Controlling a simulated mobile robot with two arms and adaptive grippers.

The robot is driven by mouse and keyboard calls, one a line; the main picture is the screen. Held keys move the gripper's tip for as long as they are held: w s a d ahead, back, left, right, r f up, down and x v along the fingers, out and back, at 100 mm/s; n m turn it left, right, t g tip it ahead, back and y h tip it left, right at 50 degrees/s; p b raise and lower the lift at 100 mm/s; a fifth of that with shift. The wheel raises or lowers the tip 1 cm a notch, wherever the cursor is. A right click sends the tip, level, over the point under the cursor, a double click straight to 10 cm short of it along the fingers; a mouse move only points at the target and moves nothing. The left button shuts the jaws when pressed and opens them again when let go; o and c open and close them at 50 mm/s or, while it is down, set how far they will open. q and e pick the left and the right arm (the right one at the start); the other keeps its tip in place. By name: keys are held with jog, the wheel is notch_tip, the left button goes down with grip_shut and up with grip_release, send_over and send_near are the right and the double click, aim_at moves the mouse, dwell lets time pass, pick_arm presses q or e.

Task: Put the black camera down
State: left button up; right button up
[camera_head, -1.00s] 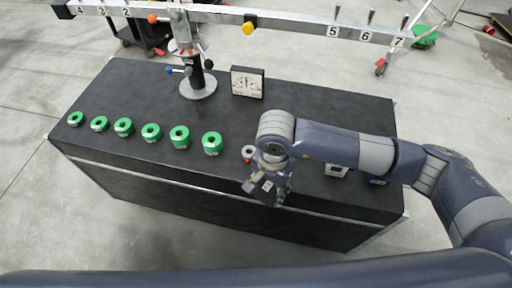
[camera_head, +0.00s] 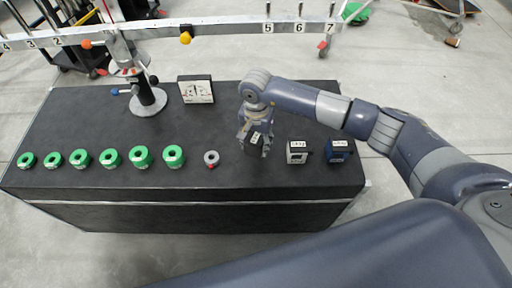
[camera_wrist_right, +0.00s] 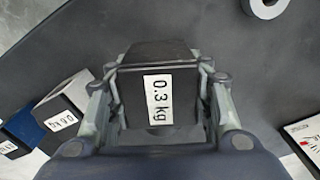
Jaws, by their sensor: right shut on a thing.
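The black camera, a dark block with a white "0.3 kg" label, (camera_head: 254,142) is between the fingers of my right gripper (camera_head: 256,148). It also shows in the right wrist view (camera_wrist_right: 158,98), with a finger on each side of it. My right gripper is shut on it, over the black table (camera_head: 230,105). I cannot tell whether its underside touches the tabletop. My left gripper is not in view.
Right of the gripper stand a grey block (camera_head: 298,152) and a blue block (camera_head: 338,151). To its left are a small grey ring (camera_head: 211,158) and a row of green rings (camera_head: 140,157). A white-faced panel (camera_head: 196,90) and a balance stand (camera_head: 147,98) stand behind.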

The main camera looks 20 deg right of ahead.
notch_tip(320, 180, down, 3)
jog(key=shift+s+a+f, duration=0.1)
jog(key=shift+s+f, duration=0.05)
jog(key=shift+f, duration=0.15)
jog(key=o, duration=1)
